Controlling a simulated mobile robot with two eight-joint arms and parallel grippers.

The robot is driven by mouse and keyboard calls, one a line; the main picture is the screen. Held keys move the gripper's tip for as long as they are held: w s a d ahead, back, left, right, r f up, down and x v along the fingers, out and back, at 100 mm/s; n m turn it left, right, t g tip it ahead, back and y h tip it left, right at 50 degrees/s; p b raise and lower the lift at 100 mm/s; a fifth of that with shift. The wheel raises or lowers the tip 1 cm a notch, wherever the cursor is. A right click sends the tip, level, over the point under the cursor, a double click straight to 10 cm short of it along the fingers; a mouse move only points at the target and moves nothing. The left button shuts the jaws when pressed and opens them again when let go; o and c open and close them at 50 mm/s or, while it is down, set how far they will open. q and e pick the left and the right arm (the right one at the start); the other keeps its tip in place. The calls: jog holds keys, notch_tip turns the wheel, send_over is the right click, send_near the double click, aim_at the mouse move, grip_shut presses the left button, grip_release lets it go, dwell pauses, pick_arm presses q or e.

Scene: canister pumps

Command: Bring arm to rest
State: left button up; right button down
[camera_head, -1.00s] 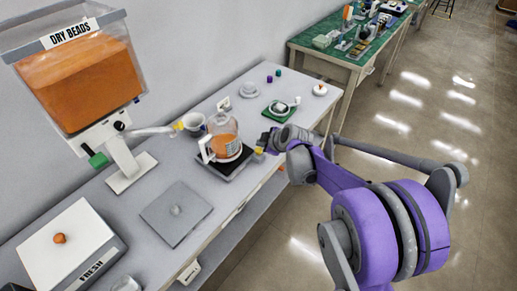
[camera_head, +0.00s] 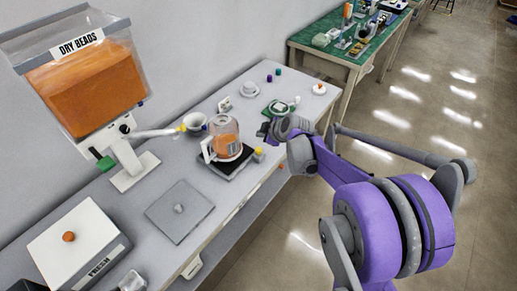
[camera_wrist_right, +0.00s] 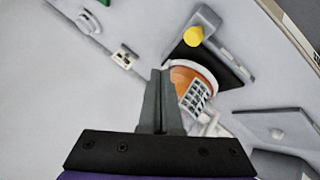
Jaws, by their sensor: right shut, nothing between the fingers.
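My right gripper (camera_head: 264,133) is in the head view, just right of the glass canister (camera_head: 226,140) and above the table's right edge. In the right wrist view its two fingers (camera_wrist_right: 159,85) are pressed together with nothing between them. The canister holds orange beads and stands on a black scale (camera_head: 229,163). It also shows behind the fingers in the right wrist view (camera_wrist_right: 183,76). The gripper is apart from the canister. My left gripper is not in view.
A hopper labelled DRY BEADS (camera_head: 88,90) stands at the left. A white box labelled FRESH (camera_head: 80,235) and a grey plate (camera_head: 180,222) lie in front. Open floor lies right.

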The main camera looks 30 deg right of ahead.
dwell(0.3)
jog(key=s+a+m+g, duration=0.1)
jog(key=s+a+m, duration=0.2)
jog(key=s, duration=0.6)
jog(key=s+a+m+g+p, duration=0.1)
jog(key=s+a+m, duration=0.2)
jog(key=s+a, duration=0.4)
jog(key=s+a+m+g, duration=0.1)
jog(key=s+a+m, duration=0.2)
jog(key=s, duration=0.8)
jog(key=shift+s+a+f+m+g+h, duration=0.15)
jog(key=shift+s+a+m+g+h, duration=0.2)
jog(key=shift+a, duration=0.8)
